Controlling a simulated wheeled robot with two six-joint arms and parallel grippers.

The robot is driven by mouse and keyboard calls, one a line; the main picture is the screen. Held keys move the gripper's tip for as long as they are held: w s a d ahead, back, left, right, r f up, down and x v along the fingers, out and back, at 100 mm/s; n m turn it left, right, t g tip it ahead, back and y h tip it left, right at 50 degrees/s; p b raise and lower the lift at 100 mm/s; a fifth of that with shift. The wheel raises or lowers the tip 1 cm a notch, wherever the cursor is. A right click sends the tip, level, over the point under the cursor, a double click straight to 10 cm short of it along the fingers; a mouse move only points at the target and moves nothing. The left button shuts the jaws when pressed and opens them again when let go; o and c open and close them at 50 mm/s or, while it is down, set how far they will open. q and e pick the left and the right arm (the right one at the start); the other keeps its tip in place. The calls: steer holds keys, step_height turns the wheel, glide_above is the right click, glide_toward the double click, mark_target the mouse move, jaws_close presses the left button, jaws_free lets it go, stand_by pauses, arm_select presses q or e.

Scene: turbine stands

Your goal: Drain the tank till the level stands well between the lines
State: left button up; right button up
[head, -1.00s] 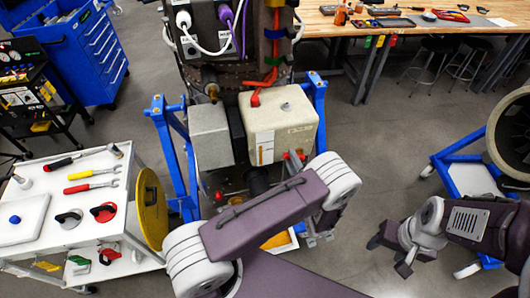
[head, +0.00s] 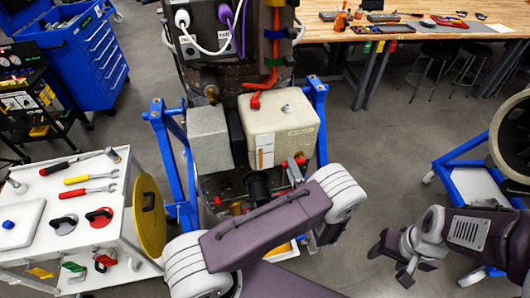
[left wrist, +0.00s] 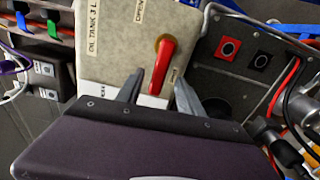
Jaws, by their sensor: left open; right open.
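The cream oil tank (head: 285,121) stands on the blue-framed stand, with a pale gauge strip (head: 266,152) on its front. Orange shows in the strip, but I cannot read its level against any lines. The tank (left wrist: 112,40) also shows in the left wrist view, lettered "OIL TANK 3 L". A red valve lever (left wrist: 163,66) points down its face. My left gripper (left wrist: 159,92) is open, one finger on each side of the lever's lower end; contact cannot be told. In the head view my left forearm hides much of that area. My right gripper (head: 390,263) is open and empty at the right, over the floor.
A grey box (head: 209,138) stands left of the tank. In the left wrist view, a panel with red and black buttons (left wrist: 228,49) and cables lies to the right. A white tool cart (head: 130,233) with a yellow disc (head: 149,214) stands at the left.

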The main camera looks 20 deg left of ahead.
arm_select(q)
steer(key=v, duration=0.8)
steer(key=shift+s+d, duration=0.2)
steer(key=shift+s, duration=0.1)
